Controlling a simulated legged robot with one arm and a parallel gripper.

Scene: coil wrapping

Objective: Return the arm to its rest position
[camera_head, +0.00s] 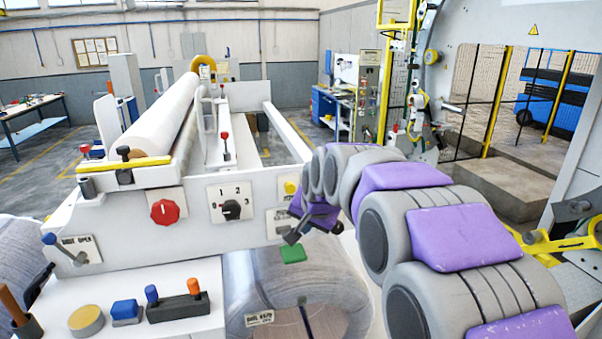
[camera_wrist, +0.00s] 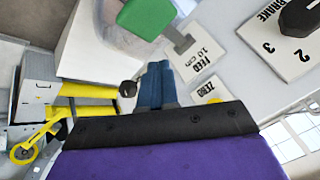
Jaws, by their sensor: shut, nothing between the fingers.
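My arm (camera_head: 430,235), grey with purple covers, reaches from the lower right of the head view towards the machine's front panel. It is bent and stretched forward. My gripper (camera_head: 292,238) is at its far end, in front of the panel's right part, just above a green-ended lever (camera_head: 292,254). In the wrist view the two blue-grey fingers (camera_wrist: 157,85) are together with nothing between them. The green lever end (camera_wrist: 147,17) shows beyond the fingertips, with a gap in the picture. Whether any arm part touches the panel cannot be told.
The machine panel carries a red knob (camera_head: 165,212), a black selector (camera_head: 232,210) and a yellow button (camera_head: 290,188). A large wrapped coil (camera_head: 290,290) lies below the arm's end.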

